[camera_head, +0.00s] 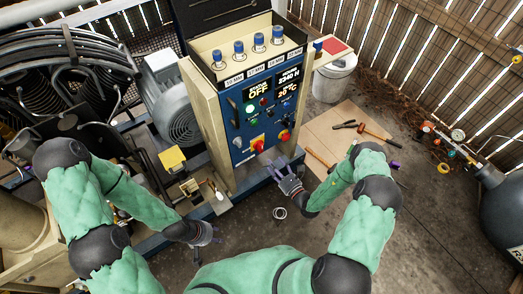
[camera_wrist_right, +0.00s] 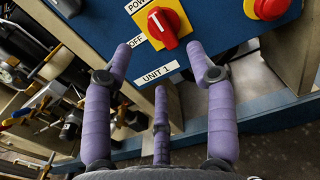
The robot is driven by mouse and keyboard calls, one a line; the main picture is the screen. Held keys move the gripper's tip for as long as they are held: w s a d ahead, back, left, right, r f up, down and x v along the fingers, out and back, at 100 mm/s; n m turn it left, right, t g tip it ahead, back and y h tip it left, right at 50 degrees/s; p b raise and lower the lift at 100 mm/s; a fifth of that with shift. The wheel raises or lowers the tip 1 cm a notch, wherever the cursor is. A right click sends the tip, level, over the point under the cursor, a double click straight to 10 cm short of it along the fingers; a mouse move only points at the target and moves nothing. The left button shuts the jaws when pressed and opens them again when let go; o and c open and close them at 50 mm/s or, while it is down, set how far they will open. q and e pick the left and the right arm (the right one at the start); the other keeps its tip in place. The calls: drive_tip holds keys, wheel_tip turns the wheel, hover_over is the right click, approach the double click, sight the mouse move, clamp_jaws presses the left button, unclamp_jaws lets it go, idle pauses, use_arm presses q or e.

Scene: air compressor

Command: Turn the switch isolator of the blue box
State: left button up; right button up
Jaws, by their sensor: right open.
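The blue box (camera_head: 247,125) is the control panel on the front of a beige cabinet. Its switch isolator (camera_head: 257,143), a red handle on a yellow plate, sits low on the panel. In the right wrist view the switch isolator (camera_wrist_right: 164,28) is near the top, between labels reading OFF and UNIT 1. My right gripper (camera_head: 277,168) is open and empty, below and in front of the switch, apart from it. Its purple fingers (camera_wrist_right: 166,50) spread towards the switch in the wrist view. My left gripper (camera_head: 214,235) hangs low at the left, away from the box; its fingers are too small to judge.
A red button on a yellow base (camera_head: 284,135) is right of the switch; its yellow base (camera_wrist_right: 296,40) also shows in the wrist view. A cardboard sheet with tools (camera_head: 345,125) lies on the ground at right. A grey motor (camera_head: 172,100) stands left of the cabinet.

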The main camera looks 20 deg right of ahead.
sight(261, 149)
drive_tip(key=b+x, duration=0.3)
drive_tip(key=x, duration=0.7)
drive_tip(key=shift+a, duration=0.1)
clamp_jaws()
